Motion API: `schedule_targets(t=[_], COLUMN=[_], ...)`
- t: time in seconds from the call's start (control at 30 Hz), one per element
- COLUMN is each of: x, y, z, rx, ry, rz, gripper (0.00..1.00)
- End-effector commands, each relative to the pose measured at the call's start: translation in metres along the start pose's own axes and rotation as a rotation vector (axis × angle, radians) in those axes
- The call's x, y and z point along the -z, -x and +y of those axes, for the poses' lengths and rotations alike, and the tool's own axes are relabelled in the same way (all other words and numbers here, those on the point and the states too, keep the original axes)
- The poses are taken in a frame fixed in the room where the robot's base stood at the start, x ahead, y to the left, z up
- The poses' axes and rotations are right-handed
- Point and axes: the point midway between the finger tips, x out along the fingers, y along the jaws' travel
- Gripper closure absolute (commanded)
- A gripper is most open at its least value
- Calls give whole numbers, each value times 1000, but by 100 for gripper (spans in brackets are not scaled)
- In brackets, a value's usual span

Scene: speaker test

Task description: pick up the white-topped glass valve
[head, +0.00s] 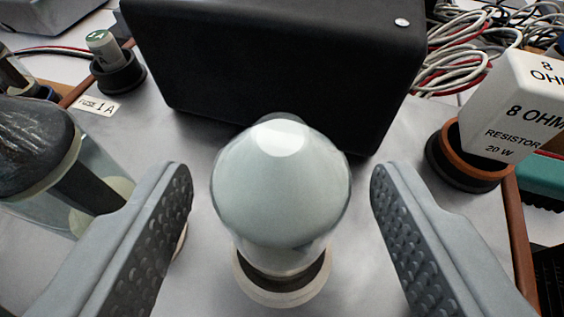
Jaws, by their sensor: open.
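The white-topped glass valve (280,190) stands upright in the middle of the head view, its pale dome towards me. Its foot sits in a round cream socket (284,296) on the grey surface. My gripper (281,185) is open, with one textured grey finger to the left of the valve and one to the right. A gap shows between each finger and the glass. The lower part of the valve is mostly hidden beneath its dome.
A large black box (280,60) stands close behind the valve. A dark-topped glass valve (40,150) is at the left, near my left finger. A small fuse holder (115,68) stands back left. A white resistor block (515,105) and bundled wires (465,55) are at the right.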

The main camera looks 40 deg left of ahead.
Motion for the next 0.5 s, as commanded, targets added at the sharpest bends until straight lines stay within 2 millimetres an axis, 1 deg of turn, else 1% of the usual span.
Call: schedule_targets(t=[0.03, 0.13, 0.33, 0.37, 0.5], x=[0, 1, 1, 1, 0], y=[-8, -15, -16, -16, -16], z=[0, 0, 0, 0, 0], rx=[2, 1, 0, 0, 0], ry=[0, 1, 1, 1, 1], rz=[0, 0, 0, 0, 0], gripper=[42, 42, 42, 44, 71])
